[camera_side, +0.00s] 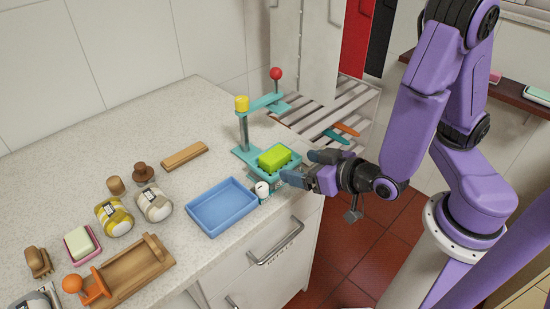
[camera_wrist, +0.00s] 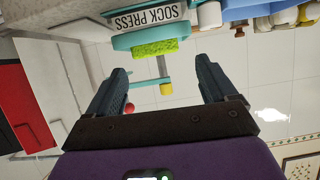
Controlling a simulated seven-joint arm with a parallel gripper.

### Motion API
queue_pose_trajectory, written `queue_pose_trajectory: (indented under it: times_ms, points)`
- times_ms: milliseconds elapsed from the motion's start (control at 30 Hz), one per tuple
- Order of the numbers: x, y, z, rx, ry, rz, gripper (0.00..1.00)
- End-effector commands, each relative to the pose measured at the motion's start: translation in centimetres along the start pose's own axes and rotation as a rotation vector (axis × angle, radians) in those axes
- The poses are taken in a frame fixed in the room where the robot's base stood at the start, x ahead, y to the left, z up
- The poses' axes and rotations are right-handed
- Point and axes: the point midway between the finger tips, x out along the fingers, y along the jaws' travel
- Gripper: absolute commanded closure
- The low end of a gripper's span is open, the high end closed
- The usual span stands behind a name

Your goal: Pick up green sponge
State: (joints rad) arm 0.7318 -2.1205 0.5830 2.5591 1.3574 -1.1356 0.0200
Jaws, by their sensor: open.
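The green sponge (camera_side: 274,158) lies on the teal base of a press (camera_side: 248,157) at the right end of the counter. My gripper (camera_side: 308,168) is just right of the sponge, with its fingers pointing toward it and apart from it. In the wrist view, my gripper (camera_wrist: 161,72) is open and empty. The sponge (camera_wrist: 155,48) shows beyond the fingertips, roughly between them and toward the top. The press's front (camera_wrist: 145,20) carries a "SOCK PRESS" label. No part of the sponge is visibly held.
The press's post with a yellow top (camera_side: 242,104) and its arm with a red ball (camera_side: 276,73) rise behind the sponge. A small white cup-like item (camera_side: 262,190) and a blue tray (camera_side: 221,207) stand left of my gripper. Jars and wooden items fill the counter's left.

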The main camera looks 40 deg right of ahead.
Motion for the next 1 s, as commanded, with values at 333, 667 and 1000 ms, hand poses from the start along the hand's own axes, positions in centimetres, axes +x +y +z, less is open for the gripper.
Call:
queue_pose_trajectory:
  times_ms: [333,667,1000]
  points:
    - [1.6,0.7,-0.6,-0.007,0.045,0.032,0.15]
    - [5.3,0.9,-0.7,-0.005,0.044,0.035,0.15]
    - [7.6,0.8,-0.8,-0.008,0.043,0.028,0.15]
